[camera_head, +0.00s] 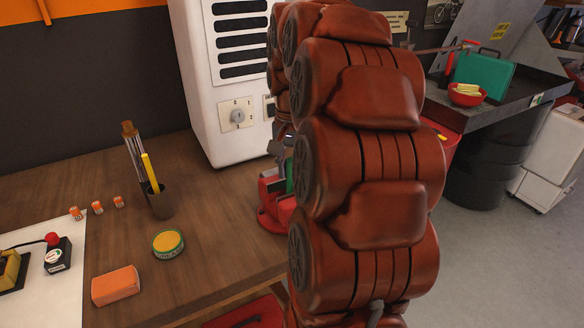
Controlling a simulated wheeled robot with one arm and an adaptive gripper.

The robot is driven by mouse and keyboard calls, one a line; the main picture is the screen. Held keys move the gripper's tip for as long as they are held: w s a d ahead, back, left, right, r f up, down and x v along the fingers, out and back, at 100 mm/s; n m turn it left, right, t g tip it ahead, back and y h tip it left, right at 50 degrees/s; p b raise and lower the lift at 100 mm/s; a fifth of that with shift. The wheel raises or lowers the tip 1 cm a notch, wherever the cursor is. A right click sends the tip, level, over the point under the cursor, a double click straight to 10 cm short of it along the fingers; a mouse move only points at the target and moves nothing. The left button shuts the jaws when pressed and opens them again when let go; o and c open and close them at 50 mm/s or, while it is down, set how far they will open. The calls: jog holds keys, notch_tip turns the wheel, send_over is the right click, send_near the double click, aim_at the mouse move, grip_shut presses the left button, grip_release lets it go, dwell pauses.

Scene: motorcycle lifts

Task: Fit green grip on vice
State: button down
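The red vice (267,198) stands at the right edge of the wooden workbench. Only its left part shows, because my arm hides the rest. A small green piece (290,174), perhaps the green grip, shows at the top of the vice by the jaws. I cannot tell whether it is seated there. A dark grey part of my gripper (285,146) shows just above the vice, beside my arm. Its fingertips are hidden or too small to make out, so I cannot tell whether it holds anything.
A white cabinet (205,75) stands behind the vice. The workbench (215,225) holds a tool cup (159,202), a round tin (168,243), an orange block (116,286) and several small orange-and-white items. A dark counter with a red bowl (466,95) is at the right.

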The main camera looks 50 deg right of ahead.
jog(key=shift+f, duration=0.15)
jog(key=c, duration=0.7)
grip_release()
jog(key=o, duration=0.4)
jog(key=shift+r+p, duration=0.9)
jog(key=shift+r, duration=3.15)
